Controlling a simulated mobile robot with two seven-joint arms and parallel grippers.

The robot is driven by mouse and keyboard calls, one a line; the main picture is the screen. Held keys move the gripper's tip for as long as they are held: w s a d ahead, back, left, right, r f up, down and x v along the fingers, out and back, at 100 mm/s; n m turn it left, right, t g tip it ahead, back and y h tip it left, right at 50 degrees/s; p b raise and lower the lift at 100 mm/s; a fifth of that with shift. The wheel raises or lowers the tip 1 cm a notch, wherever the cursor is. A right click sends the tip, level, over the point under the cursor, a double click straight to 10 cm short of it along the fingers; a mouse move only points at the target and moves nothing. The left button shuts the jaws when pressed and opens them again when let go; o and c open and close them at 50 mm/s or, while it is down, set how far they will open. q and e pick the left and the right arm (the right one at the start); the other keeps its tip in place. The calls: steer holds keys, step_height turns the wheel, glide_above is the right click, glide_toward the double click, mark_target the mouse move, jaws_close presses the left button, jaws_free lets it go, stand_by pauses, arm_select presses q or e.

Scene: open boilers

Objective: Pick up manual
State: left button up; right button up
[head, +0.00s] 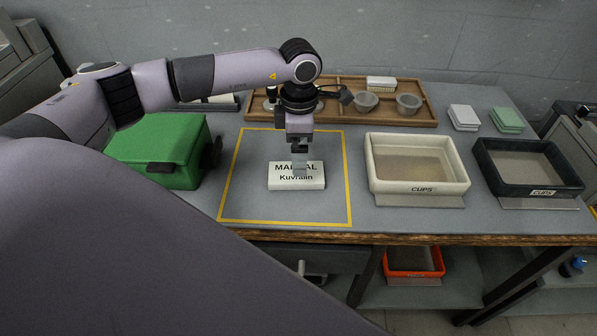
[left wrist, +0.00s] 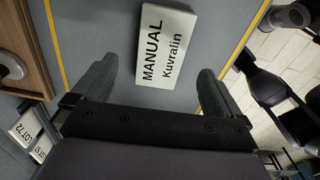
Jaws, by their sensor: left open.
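The manual (head: 297,183) is a white block-like booklet with black print, reading "MANUAL Kuvralin". It lies on the grey table inside a yellow taped outline. In the left wrist view the manual (left wrist: 166,46) shows ahead of and between the two open fingers (left wrist: 155,88), with space on both sides. The fingers look empty. Whether they touch the manual cannot be told. My right gripper is not in view.
A green box (head: 158,150) stands left of the outline. A cream tray (head: 418,186) labelled "CUPS" and a dark tray (head: 535,188) stand to the right. A wooden tray (head: 340,113) with grey bowls is at the back. An orange bin (head: 413,274) sits below the table.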

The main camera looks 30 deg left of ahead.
arm_select(q)
step_height(320, 180, down, 6)
steer(key=shift+d+f+p, duration=0.15)
steer(key=shift+p, duration=0.3)
steer(key=c, duration=1.1)
